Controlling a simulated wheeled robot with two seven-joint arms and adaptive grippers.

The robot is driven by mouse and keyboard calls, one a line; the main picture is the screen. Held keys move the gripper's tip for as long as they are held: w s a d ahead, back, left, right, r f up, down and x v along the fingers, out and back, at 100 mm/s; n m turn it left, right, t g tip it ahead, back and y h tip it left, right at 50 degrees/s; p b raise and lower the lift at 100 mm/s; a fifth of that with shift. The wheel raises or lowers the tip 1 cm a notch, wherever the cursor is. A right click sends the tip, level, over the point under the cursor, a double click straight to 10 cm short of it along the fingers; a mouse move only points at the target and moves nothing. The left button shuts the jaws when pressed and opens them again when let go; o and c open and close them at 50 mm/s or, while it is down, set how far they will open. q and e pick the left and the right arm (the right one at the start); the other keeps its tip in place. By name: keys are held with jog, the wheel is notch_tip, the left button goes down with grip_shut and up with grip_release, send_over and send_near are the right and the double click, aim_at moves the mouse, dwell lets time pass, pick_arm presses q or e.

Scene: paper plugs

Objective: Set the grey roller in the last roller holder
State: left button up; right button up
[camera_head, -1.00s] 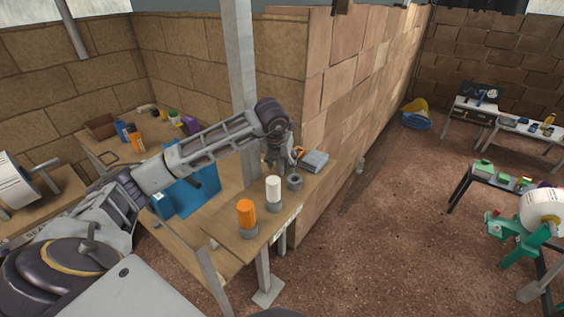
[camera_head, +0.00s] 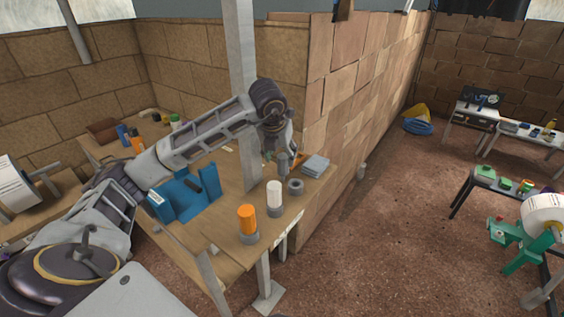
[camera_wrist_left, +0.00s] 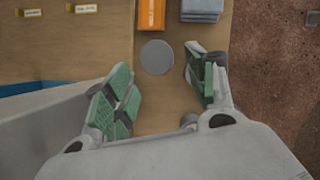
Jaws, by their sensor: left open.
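The grey roller (camera_head: 283,163) stands on the wooden bench below my left gripper (camera_head: 280,151). In the left wrist view its round grey top (camera_wrist_left: 156,57) shows between the fingertips. My left gripper (camera_wrist_left: 158,68) is open, with green pads on either side of the roller and a gap to each. An orange roller (camera_head: 247,218) and a white roller (camera_head: 274,192) stand in grey holders. The last roller holder (camera_head: 296,187) is an empty grey ring beside the white roller. My right gripper is not in view.
A grey-blue stack (camera_head: 315,165) lies beyond the holders, with an orange box (camera_wrist_left: 151,14) beside it. A grey post (camera_head: 242,100) rises close behind my arm, and a brick wall (camera_head: 340,90) borders the bench.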

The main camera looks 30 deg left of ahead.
pick_arm(q)
jog(key=shift+v, duration=2.5)
jog(key=shift+o, duration=0.5)
jog(key=shift+a, duration=0.1)
